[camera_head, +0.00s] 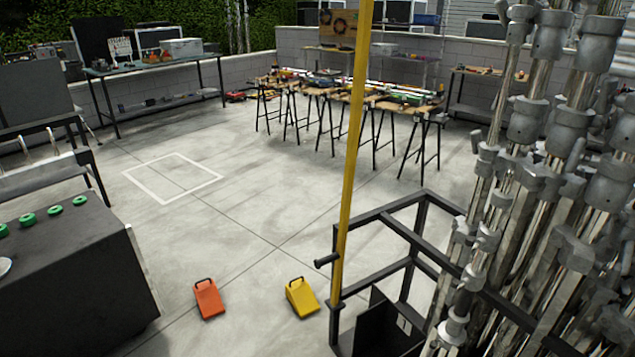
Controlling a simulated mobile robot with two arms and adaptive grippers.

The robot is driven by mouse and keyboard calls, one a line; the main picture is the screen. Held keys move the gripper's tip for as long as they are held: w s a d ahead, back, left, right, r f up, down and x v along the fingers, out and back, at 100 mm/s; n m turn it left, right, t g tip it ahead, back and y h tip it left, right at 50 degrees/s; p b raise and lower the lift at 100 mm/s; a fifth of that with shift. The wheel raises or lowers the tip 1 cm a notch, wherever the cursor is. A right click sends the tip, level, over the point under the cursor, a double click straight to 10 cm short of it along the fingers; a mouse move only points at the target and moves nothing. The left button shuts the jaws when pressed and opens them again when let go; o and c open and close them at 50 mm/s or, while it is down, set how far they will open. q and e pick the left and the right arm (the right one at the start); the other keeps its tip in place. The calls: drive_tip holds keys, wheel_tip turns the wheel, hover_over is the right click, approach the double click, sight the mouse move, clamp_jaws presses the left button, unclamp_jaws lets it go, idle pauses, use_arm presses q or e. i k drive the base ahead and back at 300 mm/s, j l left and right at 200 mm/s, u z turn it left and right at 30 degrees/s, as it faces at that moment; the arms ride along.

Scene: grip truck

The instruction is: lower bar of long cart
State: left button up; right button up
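A yellow bar (351,150) stands almost upright, leaning slightly to the right, and its top runs out of the picture. Its lower end meets the corner of a black metal cart frame (420,195) at the lower right. A short black peg (325,261) sticks out to the left near the bar's lower end. Many grey metal stands (530,180) with clamps fill the right side and hide much of the cart. Neither of my grippers is in view.
An orange wedge (209,299) and a yellow wedge (301,297) lie on the floor left of the cart. A dark box-like unit with green knobs (70,270) stands at the left. Cluttered tables (350,97) stand at the back. The middle floor is clear, with a white marked square (173,177).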

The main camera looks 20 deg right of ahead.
sight(366, 11)
drive_tip(key=i+z, duration=0.2)
drive_tip(key=i, duration=0.35)
drive_tip(key=i+j+z, duration=0.2)
drive_tip(key=i, duration=0.3)
